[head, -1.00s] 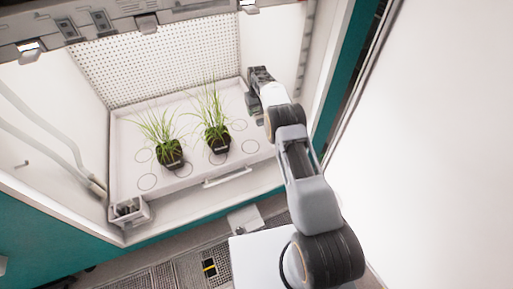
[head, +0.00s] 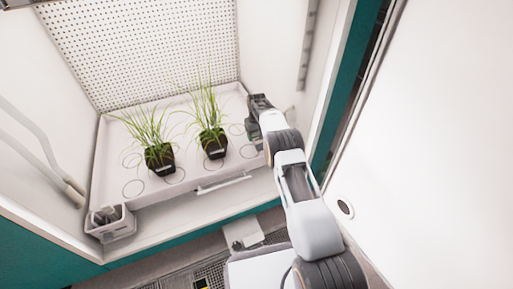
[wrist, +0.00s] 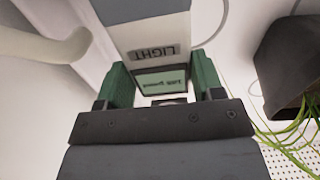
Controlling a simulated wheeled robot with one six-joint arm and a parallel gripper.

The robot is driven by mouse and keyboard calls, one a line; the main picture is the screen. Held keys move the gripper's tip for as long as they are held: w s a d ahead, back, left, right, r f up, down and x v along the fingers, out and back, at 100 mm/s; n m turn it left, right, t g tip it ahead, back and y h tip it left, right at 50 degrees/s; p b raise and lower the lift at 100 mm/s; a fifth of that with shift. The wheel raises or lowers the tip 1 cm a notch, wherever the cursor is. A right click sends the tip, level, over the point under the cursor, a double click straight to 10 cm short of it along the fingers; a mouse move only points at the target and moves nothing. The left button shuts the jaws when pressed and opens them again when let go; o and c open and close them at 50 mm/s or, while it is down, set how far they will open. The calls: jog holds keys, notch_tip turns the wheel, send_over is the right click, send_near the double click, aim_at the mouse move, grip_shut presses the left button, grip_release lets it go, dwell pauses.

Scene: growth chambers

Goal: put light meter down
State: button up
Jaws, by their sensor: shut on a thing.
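The light meter (wrist: 155,28) is a pale, boxy device with a label reading LIGHT and a greenish display. In the wrist view my gripper (wrist: 162,80) is shut on it, with a green pad on each side. In the head view my gripper (head: 256,112) is at the right end of the white tray (head: 185,186), to the right of both plants. The light meter cannot be made out there, and I cannot tell whether it touches the tray.
Two grassy plants in black pots, one left (head: 160,160) and one right (head: 213,144), stand on the tray among marked circles. A small white bin (head: 112,229) with something grey inside hangs at the front left. The chamber's right wall (head: 285,60) is close to my arm.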

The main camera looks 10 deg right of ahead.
jog(key=shift+f+b, duration=1.2)
jog(key=shift+f, duration=1.85)
jog(key=shift+f, duration=0.15)
jog(key=o, duration=1)
jog(key=shift+o, duration=0.2)
